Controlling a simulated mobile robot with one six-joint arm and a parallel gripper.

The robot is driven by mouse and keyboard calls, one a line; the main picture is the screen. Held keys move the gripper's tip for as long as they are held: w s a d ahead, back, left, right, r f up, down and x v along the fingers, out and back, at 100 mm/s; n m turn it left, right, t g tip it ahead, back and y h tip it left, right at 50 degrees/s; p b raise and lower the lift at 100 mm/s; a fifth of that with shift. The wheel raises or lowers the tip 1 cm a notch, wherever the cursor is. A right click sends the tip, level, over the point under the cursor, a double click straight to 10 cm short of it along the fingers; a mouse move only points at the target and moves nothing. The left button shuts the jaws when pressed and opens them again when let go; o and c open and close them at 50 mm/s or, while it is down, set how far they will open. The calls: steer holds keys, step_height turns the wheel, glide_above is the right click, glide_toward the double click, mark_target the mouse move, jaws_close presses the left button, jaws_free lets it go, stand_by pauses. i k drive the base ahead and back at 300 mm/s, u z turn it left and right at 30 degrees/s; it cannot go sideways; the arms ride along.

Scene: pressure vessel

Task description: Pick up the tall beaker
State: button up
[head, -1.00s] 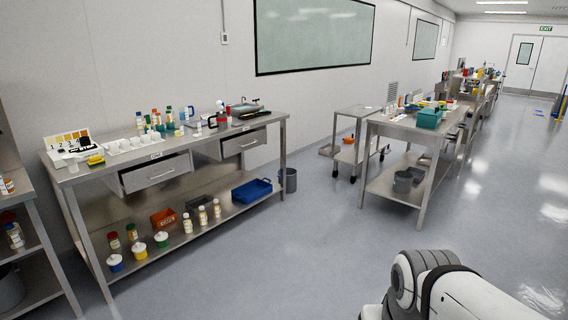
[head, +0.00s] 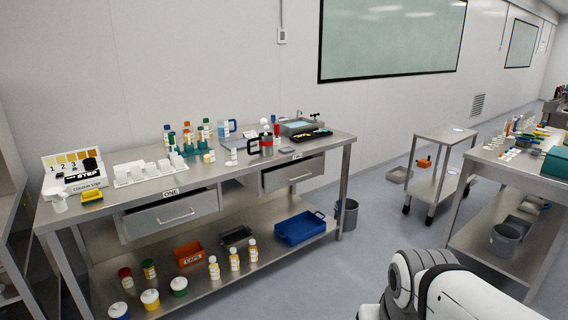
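I cannot surely make out a tall beaker at this size. The steel bench (head: 120,228) on the left holds the small vessels. A pale, small cup-like vessel (head: 60,203) stands at its front left corner. A clear jug with a blue handle (head: 227,128) stands towards the back, near the middle. A dark vessel with a red part (head: 266,143) stands right of the middle. My gripper is out of view; only a white part of my arm shows at the lower right, well apart from the bench.
Two drawers, labelled ONE (head: 170,215) and TWO (head: 293,174), stand partly open at the bench front. The lower shelf holds a blue tray (head: 300,228), an orange caps bin (head: 189,253) and several bottles. A small steel trolley (head: 440,148) stands right.

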mark_target(231, 156)
steer(key=u, duration=0.35)
steer(key=i, duration=1.8)
steer(key=u, duration=0.6)
steer(key=i, duration=1.6)
steer(key=u, duration=0.3)
